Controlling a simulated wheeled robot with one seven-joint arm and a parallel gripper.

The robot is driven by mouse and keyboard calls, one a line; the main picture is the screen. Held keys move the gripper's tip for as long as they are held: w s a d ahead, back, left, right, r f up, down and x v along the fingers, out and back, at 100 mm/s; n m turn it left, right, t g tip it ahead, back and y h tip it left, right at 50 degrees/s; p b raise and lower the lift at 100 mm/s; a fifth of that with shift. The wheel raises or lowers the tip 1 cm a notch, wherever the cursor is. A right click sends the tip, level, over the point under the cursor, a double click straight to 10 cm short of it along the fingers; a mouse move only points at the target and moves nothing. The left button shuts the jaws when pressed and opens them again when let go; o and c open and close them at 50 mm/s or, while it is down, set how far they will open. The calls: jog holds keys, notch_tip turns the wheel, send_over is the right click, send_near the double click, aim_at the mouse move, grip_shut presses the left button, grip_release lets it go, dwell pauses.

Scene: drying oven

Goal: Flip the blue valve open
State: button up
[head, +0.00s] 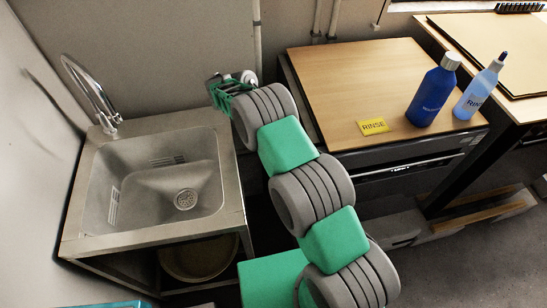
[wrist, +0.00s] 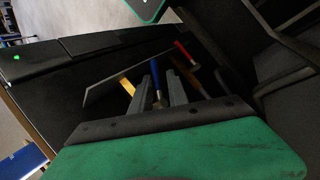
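In the wrist view, the blue valve (wrist: 156,76) shows as a slim blue lever with a brass-coloured lower end. It stands in the gap between the two grey fingers of my gripper (wrist: 159,88). The fingers look apart, with no clear contact on the lever. In the head view, my gripper (head: 231,86) is at the end of the outstretched arm, close to the back wall between sink and table. The valve cannot be made out there.
A yellow lever (wrist: 127,86) stands close left of the blue one, a red lever (wrist: 183,50) to its right. A sink (head: 165,185) with a tap (head: 92,92) is left of my arm. A wooden-topped unit (head: 340,75) with a blue bottle (head: 434,92) is right.

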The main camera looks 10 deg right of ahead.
jog(key=shift+s+f+t+b, duration=0.2)
jog(key=shift+f+t+b, duration=0.25)
jog(key=shift+b, duration=2.55)
